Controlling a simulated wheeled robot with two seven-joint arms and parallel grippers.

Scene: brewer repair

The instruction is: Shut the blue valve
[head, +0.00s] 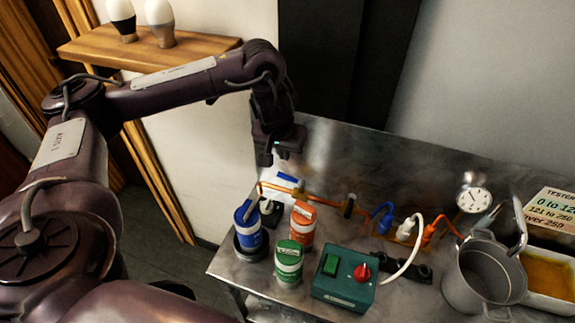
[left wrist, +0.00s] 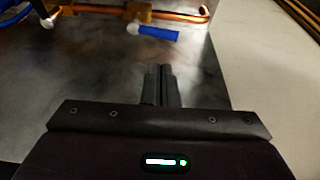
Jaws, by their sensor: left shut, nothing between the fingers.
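The blue valve (head: 287,177) sits on the copper pipe (head: 325,200) near the back left of the metal worktop, and looks small in the head view. In the left wrist view its blue lever (left wrist: 158,33) points from a white end toward the pipe's bend, roughly along the copper pipe (left wrist: 175,13) with a slight tilt. My left gripper (head: 276,156) hangs just behind the valve, above the worktop. In the left wrist view the gripper (left wrist: 160,70) has its fingers together and empty, apart from the lever. My right gripper is not in view.
Blue (head: 248,226), orange (head: 303,222) and green (head: 289,262) canisters stand in front of the pipe. A green switch box (head: 345,278), a gauge (head: 473,199) and a metal pot (head: 484,275) are to the right.

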